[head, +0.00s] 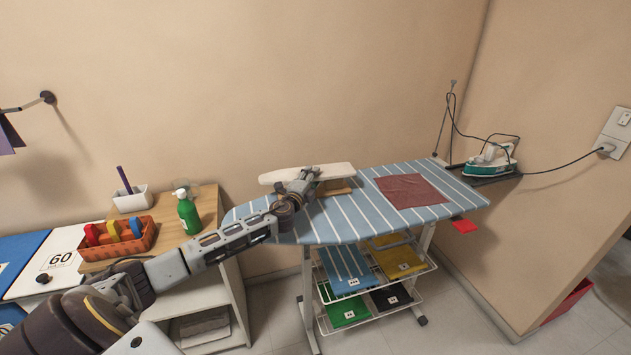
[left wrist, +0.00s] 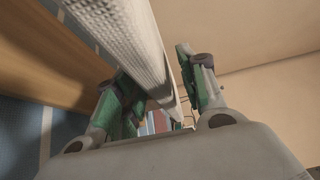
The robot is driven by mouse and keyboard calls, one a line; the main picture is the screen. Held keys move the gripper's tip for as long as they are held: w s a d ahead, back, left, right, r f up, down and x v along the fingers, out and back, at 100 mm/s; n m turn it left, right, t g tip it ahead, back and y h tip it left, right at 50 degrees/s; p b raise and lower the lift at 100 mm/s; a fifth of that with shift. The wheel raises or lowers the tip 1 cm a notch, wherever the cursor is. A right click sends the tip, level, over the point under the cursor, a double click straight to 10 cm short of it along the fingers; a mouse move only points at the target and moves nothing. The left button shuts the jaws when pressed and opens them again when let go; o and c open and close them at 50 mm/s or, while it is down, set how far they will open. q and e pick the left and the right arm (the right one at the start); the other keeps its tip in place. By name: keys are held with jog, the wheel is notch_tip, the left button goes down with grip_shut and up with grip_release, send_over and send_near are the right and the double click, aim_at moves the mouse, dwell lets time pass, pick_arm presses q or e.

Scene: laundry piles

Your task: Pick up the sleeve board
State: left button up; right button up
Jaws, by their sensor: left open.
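The sleeve board (head: 335,171), a long pale padded top over a wooden base (head: 335,188), stands on the blue striped ironing board (head: 330,222). My left gripper (head: 312,178) reaches it from the front, and its arm hides part of the padded top and base. In the left wrist view, the white textured top of the sleeve board (left wrist: 140,45) runs between the fingers of my left gripper (left wrist: 158,78). The fingers are open, one on each side of it. I cannot tell whether either finger touches it. My right gripper is not in view.
A folded red cloth (head: 410,191) lies right of the sleeve board. A corded iron (head: 492,160) rests at the right end. A green bottle (head: 187,212) and an orange caddy (head: 120,240) stand on the wooden-topped shelf at left. Folded cloths fill racks below.

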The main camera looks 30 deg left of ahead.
pick_arm(q)
jog(key=shift+w+a, duration=0.25)
jog(key=shift+w, duration=1)
